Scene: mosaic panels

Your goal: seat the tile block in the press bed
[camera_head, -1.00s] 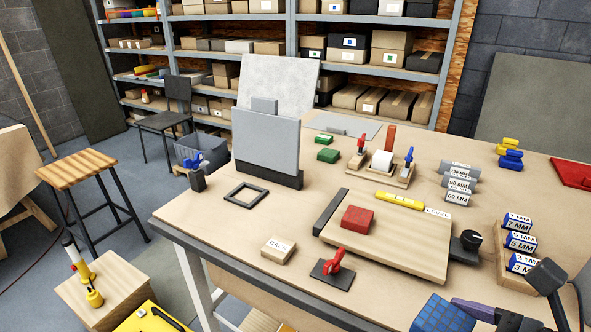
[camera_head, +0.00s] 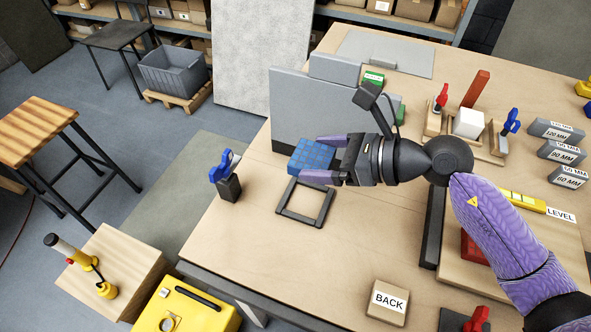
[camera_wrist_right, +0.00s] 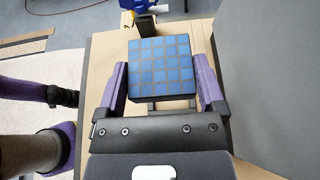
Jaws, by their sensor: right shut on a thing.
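The tile block (camera_head: 312,156) is a blue block with a grid of tiles on its face. My right gripper (camera_head: 318,158) is shut on it, with a purple finger on each side. In the right wrist view the tile block (camera_wrist_right: 162,68) sits between the fingers, grid face to the camera. A square black frame, which looks like the press bed (camera_head: 290,213), lies open and empty on the table. The block appears just behind the frame in the head view; its height above the table is hard to tell. My left gripper is not in view.
A grey upright panel (camera_head: 318,105) on a dark base stands right behind the block. A blue-handled clamp (camera_head: 228,183) is at the table's left edge. The BACK block (camera_head: 388,302) lies at the front. Bare table lies between it and the frame.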

